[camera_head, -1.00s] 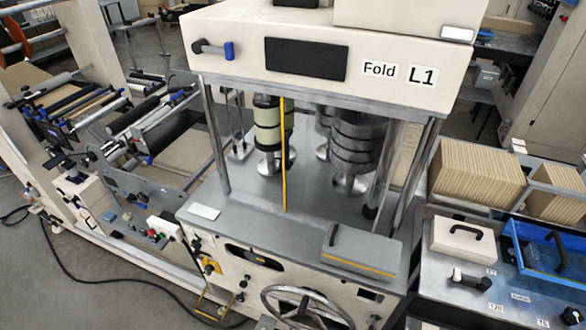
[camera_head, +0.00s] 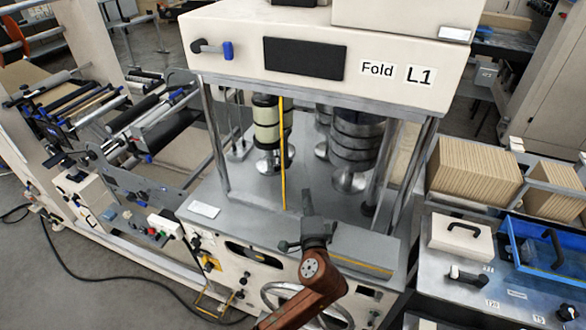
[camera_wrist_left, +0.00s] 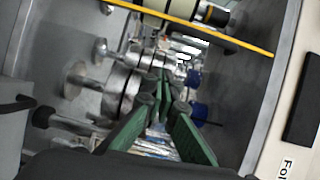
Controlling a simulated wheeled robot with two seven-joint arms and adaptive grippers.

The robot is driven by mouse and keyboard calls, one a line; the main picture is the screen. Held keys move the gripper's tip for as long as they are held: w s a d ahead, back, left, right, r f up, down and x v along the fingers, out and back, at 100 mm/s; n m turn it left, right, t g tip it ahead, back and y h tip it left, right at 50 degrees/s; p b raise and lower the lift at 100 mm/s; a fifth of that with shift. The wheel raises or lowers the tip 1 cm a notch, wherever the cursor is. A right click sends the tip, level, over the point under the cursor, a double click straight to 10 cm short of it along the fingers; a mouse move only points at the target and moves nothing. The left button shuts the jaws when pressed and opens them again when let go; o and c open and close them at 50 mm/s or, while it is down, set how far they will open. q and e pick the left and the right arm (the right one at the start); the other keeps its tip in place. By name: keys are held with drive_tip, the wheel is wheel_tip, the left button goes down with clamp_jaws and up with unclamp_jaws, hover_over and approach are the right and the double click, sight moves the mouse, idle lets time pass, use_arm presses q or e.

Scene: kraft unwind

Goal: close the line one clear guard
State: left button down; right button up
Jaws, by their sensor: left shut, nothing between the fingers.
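The line one machine (camera_head: 300,25), labelled "Fold L1", stands in the middle of the head view. A thin yellow upright strip (camera_head: 283,150) stands in its front opening and looks like the edge of the clear guard. The clear pane itself hardly shows, so I cannot tell how far it extends. The yellow strip crosses the top of the left wrist view (camera_wrist_left: 190,24). My left gripper (camera_head: 307,198) is shut and empty, in front of the opening, right of the strip's lower end and apart from it. Its green fingers show in the wrist view (camera_wrist_left: 160,90). My right gripper is out of view.
Metal rollers (camera_head: 357,140) stand inside the machine behind the opening. A side table with a blue tray (camera_head: 515,262) is at the right.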

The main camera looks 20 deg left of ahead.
use_arm(q)
wheel_tip(320, 180, up, 2)
drive_tip(key=p, duration=0.2)
approach(304, 157)
drive_tip(key=shift+t, duration=0.3)
drive_tip(key=x, duration=0.4)
drive_tip(key=shift+a+f, duration=0.1)
drive_tip(key=shift+f, duration=0.25)
drive_tip(key=a, duration=0.1)
drive_tip(key=a+p, duration=0.1)
drive_tip(key=a, duration=0.2)
drive_tip(key=shift+s+f, duration=0.15)
drive_tip(key=shift+s, duration=0.1)
drive_tip(key=shift+a, duration=0.15)
